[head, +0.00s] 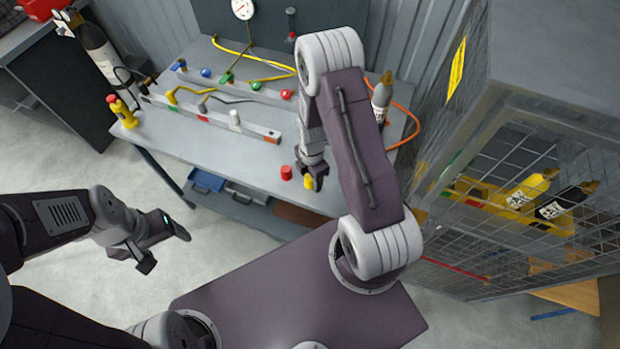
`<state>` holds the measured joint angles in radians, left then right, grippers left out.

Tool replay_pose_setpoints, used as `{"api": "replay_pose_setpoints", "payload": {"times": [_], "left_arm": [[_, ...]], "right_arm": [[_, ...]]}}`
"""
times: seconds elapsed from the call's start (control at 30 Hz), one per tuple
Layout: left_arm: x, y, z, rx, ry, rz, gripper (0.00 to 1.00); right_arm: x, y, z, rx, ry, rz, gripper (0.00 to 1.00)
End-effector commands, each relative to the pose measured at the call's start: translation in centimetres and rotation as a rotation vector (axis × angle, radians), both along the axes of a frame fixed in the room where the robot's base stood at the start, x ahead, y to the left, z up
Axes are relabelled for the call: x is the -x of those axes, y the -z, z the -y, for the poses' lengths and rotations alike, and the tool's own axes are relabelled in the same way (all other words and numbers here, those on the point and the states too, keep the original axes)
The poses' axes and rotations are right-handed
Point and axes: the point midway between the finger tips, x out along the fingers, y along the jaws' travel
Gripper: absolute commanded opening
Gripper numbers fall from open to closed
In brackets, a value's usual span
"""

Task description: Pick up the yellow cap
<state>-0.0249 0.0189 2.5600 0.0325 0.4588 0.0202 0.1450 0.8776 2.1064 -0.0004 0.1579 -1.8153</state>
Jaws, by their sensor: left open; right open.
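The yellow cap (308,183) is a small cylinder near the front edge of the grey workbench (200,140). My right gripper (314,180) reaches down over the bench right at the cap, its fingers beside and partly in front of it. It is open, and I cannot tell whether a finger touches the cap. A red cap (286,173) stands just left of the yellow one. My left gripper (165,246) is open and empty, over the floor in front of the bench.
A rail (215,117) with coloured pieces and a white cap (235,119) lies behind. A grey cylinder (381,97) and orange hose (412,118) are at the right. A mesh cage (540,190) holds more cylinders.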

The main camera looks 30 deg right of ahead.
Motion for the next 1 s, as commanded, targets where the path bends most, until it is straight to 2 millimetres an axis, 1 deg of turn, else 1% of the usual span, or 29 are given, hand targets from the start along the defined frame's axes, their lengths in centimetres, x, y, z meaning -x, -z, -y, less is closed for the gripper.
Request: {"api": "replay_pose_setpoints", "payload": {"times": [0.17, 0.2, 0.27, 0.3, 0.37, 0.63, 0.73, 0.87, 0.93, 0.97, 1.0], "left_arm": [[0.0, 0.0, 0.0, 0.0, 0.0, 0.0, 0.73], [0.0, 0.0, 0.0, 0.0, 0.0, 0.0, 0.73], [0.0, 0.0, 0.0, 0.0, 0.0, 0.0, 0.73], [0.0, 0.0, 0.0, 0.0, 0.0, 0.0, 0.73], [0.0, 0.0, 0.0, 0.0, 0.0, 0.0, 0.73], [0.0, 0.0, 0.0, 0.0, 0.0, 0.0, 0.73], [0.0, 0.1, 0.0, 0.0, 0.0, 0.0, 0.73], [0.0, 0.1, 0.0, 0.0, 0.0, 0.0, 0.73], [0.0, 0.2, 0.0, 0.0, 0.0, 0.0, 0.73], [0.0, 0.2, 0.0, 0.0, 0.0, 0.0, 0.73], [0.0, 0.4, 0.0, 0.0, 0.0, 0.0, 0.73]], "right_arm": [[0.0, 0.0, 0.0, 0.0, 0.0, 0.001, 0.54], [0.0, 0.0, 0.0, 0.0, 0.0, 0.001, 0.43], [0.0, 0.0, 0.0, 0.0, 0.0, 0.0, 0.27], [0.0, 0.0, 0.0, 0.0, 0.0, 0.0, 0.15], [0.0, 0.0, 0.0, 0.0, 0.0, 0.0, 0.0], [0.0, -0.1, 0.0, 0.0, 0.0, 0.001, 0.0], [-0.1, -0.7, 0.0, 0.001, 0.0, 0.002, 0.0], [-0.1, -2.3, 0.0, 0.001, 0.0, 0.004, 0.0], [-0.2, -3.8, 0.0, 0.001, 0.0, 0.007, 0.0], [-0.1, -4.5, 0.1, 0.001, 0.001, 0.006, 0.0], [0.8, -4.9, 1.0, 0.001, 0.006, 0.003, 0.0]]}}
